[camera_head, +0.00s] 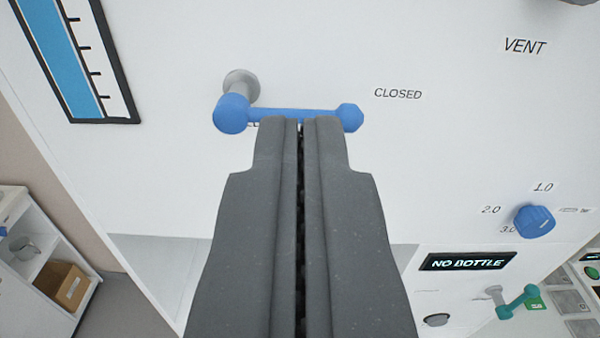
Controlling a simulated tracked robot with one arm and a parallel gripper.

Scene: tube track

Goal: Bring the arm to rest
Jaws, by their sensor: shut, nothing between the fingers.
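My gripper (300,122) reaches up the middle of the head camera view, its two dark grey fingers shut with only a thin dark seam between them. Its tips overlap the lower edge of a blue lever handle (295,114) on a white panel (330,45). I cannot tell whether they touch it. The lever lies level, from a round hub on a grey stem (240,85) at left to a knob at right, beside the word CLOSED (398,94). The fingertips hide part of the lever's lower side and a label below it.
A blue level gauge (72,50) is at upper left. At right are a blue dial (534,221), a NO BOTTLE display (468,261) and a teal lever (517,302). A shelf with a cardboard box (66,285) stands at lower left. Bare panel lies above the blue lever.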

